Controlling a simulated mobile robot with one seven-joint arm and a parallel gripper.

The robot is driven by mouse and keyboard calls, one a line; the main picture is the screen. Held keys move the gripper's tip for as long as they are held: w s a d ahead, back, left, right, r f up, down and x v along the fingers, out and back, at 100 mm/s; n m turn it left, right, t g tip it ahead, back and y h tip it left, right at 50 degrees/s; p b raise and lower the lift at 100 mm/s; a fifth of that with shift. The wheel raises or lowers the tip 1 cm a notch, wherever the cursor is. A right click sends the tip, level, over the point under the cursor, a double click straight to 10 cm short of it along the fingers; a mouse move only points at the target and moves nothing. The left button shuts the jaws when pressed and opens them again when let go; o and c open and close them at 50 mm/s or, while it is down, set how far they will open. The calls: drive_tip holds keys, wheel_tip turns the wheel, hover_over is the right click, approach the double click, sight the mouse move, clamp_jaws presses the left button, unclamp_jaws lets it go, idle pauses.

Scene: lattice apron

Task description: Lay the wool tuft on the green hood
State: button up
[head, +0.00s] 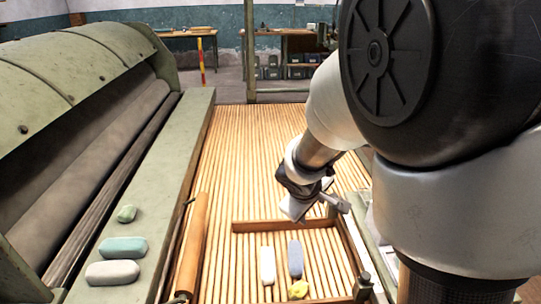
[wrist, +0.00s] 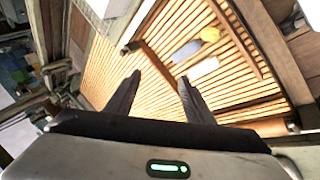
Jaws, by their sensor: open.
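The green hood (head: 75,60) is the curved metal cover of the machine at the left in the head view. A flat green ledge (head: 165,180) runs beside it. A lumpy yellow tuft (head: 299,289) lies inside the wooden frame on the slatted apron, touching or close to a blue-grey soft block (head: 295,258). A white soft block (head: 267,265) lies beside them. These three also show in the wrist view, with the yellow tuft (wrist: 210,34) farthest up. Which piece the task means by wool tuft is unclear. My gripper (wrist: 159,79) is open and empty above the slats, apart from the pieces.
On the green ledge lie a small green lump (head: 126,213), a teal block (head: 123,246) and a pale grey block (head: 112,272). A wooden frame (head: 275,226) bounds the pieces on the apron. An orange-brown roller (head: 192,245) lies between ledge and frame. Slats behind the frame are clear.

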drive_tip(key=w+a+f+n, duration=0.4)
drive_tip(key=a+f+n, duration=0.1)
drive_tip(key=f, duration=0.3)
drive_tip(key=n+g+h+p, duration=0.2)
drive_tip(key=n+g+p, duration=0.1)
drive_tip(key=n, duration=0.9)
approach(299, 288)
drive_tip(key=b+x, duration=0.4)
drive_tip(key=shift+b+x, duration=0.85)
drive_tip(key=shift+x, duration=1.8)
drive_tip(key=c, duration=0.7)
